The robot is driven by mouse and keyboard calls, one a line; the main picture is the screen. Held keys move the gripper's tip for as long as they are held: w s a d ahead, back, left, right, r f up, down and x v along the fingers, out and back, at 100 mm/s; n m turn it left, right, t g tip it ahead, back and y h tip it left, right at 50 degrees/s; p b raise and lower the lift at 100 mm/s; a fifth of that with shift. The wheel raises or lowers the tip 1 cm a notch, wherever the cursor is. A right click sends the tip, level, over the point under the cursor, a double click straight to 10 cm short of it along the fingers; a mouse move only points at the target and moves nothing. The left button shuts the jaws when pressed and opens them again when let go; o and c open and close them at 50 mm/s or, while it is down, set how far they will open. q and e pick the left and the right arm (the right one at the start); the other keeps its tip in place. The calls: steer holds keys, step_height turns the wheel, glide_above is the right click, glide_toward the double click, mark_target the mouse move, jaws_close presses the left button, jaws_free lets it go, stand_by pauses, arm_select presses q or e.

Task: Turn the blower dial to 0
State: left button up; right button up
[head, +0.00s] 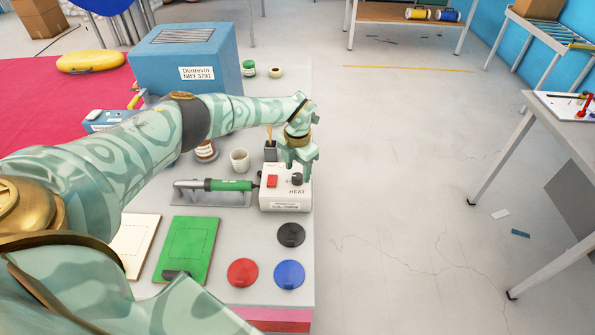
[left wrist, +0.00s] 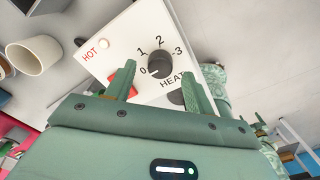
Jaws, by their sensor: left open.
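The blower control is a white box (head: 286,202) near the right edge of the grey table, with a red switch and the word HEAT. Its black dial (head: 297,179) shows larger in the left wrist view (left wrist: 160,65), ringed by 0, 1, 2 and 3. A small pale mark on the knob seems to face 0, but it is too small to be certain. My left gripper (head: 299,164) is over the box, pointing down. In the left wrist view its open fingers (left wrist: 160,76) stand on either side of the dial; contact cannot be told.
A green-handled tool (head: 228,185) lies left of the box. A white cup (head: 240,160) and a dark holder stand behind. Black (head: 291,235), red (head: 242,272) and blue (head: 289,274) discs and a green board (head: 187,249) lie in front. Open floor is right.

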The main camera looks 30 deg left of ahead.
mark_target(298, 176)
arm_select(q)
step_height(298, 176, up, 14)
steer(key=p, duration=0.1)
steer(key=shift+p, duration=0.4)
steer(key=shift+f, duration=0.15)
